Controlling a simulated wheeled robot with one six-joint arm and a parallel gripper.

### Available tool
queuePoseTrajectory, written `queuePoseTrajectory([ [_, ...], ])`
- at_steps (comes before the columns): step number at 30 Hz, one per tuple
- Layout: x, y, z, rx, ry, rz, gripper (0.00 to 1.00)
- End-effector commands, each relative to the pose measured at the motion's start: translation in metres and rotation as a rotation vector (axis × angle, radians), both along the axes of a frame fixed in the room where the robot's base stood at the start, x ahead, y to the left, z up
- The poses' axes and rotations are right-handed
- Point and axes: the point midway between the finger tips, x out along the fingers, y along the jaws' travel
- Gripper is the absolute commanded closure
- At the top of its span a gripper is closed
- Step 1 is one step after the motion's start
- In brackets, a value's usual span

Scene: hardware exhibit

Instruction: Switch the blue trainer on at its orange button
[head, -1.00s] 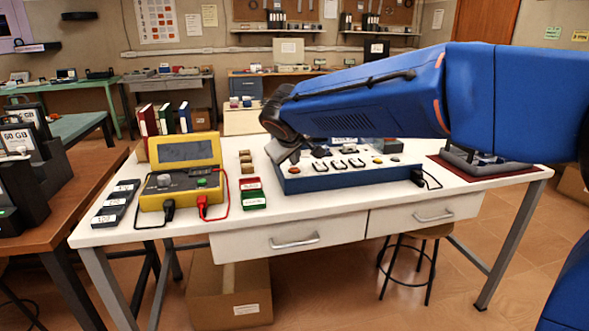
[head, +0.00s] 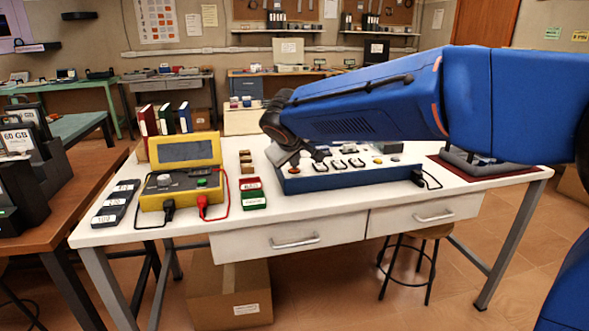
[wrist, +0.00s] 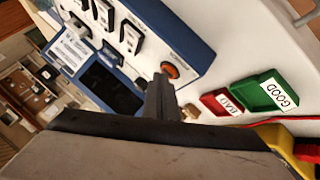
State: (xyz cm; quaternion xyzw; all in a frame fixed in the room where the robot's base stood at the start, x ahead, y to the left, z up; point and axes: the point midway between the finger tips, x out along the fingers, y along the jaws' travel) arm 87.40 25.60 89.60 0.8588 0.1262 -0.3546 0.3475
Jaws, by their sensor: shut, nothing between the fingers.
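In the wrist view the orange button (wrist: 170,70) sits near a corner of the blue panel (wrist: 193,48), beside a dark screen (wrist: 108,90). My gripper (wrist: 163,80) is shut and empty, its fingertips appearing just beside the button. I cannot tell whether they touch it. In the head view my gripper (head: 318,154) is over the trainer's left part, partly hidden by my wrist.
A yellow meter (head: 180,183) with black and red leads stands left on the bench (head: 300,212). Red and green trays (head: 252,200) and small brown blocks (head: 246,162) lie between it and the trainer. A grey device on a dark red mat (head: 440,165) is at right.

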Motion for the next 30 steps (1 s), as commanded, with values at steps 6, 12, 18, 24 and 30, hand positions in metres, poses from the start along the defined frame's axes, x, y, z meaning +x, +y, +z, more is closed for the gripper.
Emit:
queuePoseTrajectory([
  [6,0.000,0.000,-0.001,0.000,0.001,-0.001,1.00],
  [12,0.000,0.000,0.000,0.000,0.000,0.000,1.00],
  [18,0.000,0.000,0.007,0.001,-0.001,0.000,1.00],
  [24,0.000,0.000,0.009,0.001,0.000,-0.001,1.00],
  [30,0.000,0.000,0.011,0.001,-0.001,0.000,1.00],
])
